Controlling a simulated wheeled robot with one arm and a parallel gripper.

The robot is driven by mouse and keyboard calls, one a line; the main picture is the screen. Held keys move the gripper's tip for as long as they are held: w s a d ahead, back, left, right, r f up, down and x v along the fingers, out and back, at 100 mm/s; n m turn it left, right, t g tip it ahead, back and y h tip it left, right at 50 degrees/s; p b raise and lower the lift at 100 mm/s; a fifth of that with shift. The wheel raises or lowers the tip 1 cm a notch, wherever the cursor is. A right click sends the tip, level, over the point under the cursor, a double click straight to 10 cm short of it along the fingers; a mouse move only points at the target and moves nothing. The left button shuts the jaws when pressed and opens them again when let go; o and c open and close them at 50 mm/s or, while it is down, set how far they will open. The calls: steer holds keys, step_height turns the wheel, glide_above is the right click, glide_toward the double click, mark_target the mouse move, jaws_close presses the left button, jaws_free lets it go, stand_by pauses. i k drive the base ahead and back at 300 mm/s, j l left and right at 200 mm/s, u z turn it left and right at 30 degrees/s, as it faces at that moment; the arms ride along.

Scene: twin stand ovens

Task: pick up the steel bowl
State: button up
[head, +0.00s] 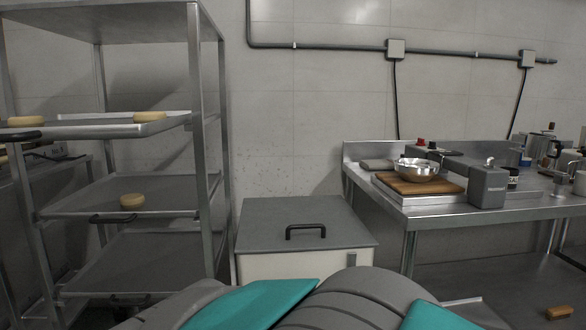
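The steel bowl (417,169) is a shiny, round metal bowl. It sits upright in the head view, right of centre, on a brown wooden board (411,187) on the steel table (480,211). Something dark, perhaps a handle, shows just behind its rim; I cannot tell if it belongs to the bowl. Parts of my own body, grey and teal, fill the bottom of the view, well short of the table. My gripper is not in view.
A grey box-shaped container (487,187) stands right of the board, with jars and pots further right. A lidded bin (304,232) stands left of the table. A tray rack (207,150) stands at left. A small brown block (559,312) lies low at right.

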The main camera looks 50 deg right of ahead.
mark_target(413, 170)
steer(key=z, duration=2.2)
steer(key=i+l+z, duration=0.1)
steer(key=z, duration=0.5)
steer(key=i+j, duration=0.05)
steer(key=i, duration=0.05)
